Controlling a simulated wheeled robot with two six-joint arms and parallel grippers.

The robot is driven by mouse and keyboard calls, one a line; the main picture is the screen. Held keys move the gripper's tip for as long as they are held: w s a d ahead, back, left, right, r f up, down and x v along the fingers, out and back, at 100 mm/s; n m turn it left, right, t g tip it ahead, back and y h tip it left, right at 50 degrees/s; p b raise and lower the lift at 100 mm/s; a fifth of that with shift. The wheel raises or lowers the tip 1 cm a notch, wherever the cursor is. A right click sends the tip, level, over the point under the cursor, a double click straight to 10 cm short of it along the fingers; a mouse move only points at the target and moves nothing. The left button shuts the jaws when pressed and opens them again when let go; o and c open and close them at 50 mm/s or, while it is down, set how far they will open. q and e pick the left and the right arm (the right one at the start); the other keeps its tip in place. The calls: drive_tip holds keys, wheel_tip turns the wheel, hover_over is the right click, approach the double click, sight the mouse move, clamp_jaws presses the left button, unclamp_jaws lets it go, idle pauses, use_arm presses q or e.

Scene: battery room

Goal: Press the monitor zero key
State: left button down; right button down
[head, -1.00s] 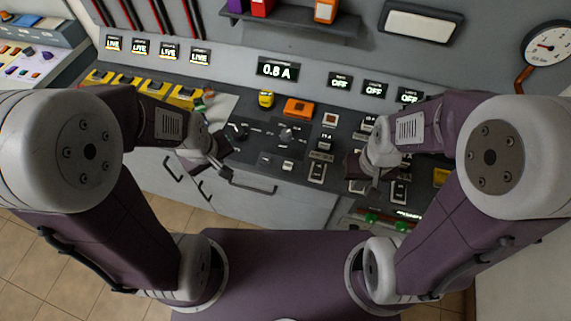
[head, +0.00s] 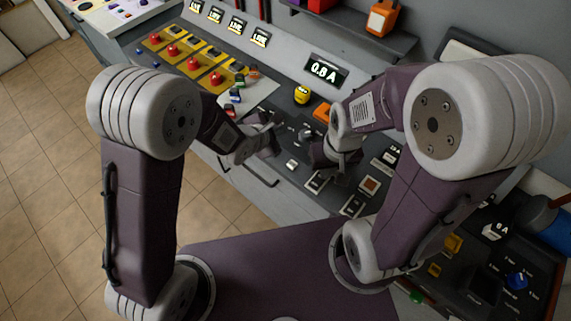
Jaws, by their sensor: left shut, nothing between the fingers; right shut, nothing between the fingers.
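A lit display reading 0.8 A (head: 326,71) is on the upright panel at the back of the console. Several keys and switches sit on the dark sloping console; a small white key (head: 292,165), a white-topped switch (head: 317,182) and a square orange-lit key (head: 370,185) show there. I cannot read which one is the monitor zero key. My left gripper (head: 272,138) is shut and empty over the console, left of the middle. My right gripper (head: 320,155) is shut and empty, close to the right of it, and its wrist hides part of the console. Contact cannot be made out.
Red mushroom buttons on yellow plates (head: 193,64) line the console's left part. A yellow knob-like item (head: 302,93) and an orange block (head: 322,112) stand below the display. A shelf (head: 350,30) juts out above. Tiled floor (head: 60,170) is open at left.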

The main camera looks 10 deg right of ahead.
sight(290, 166)
use_arm(q)
drive_tip(key=shift+m+g, duration=0.5)
drive_tip(key=shift+g, duration=0.1)
drive_tip(key=s+d+f, duration=0.1)
drive_tip(key=s, duration=0.1)
drive_tip(key=s+d+f, duration=0.1)
drive_tip(key=d, duration=0.1)
drive_tip(key=shift+s+f, duration=0.35)
drive_tip(key=shift+f, duration=0.05)
use_arm(e)
drive_tip(key=shift+a+f, duration=0.1)
drive_tip(key=shift+a, duration=0.05)
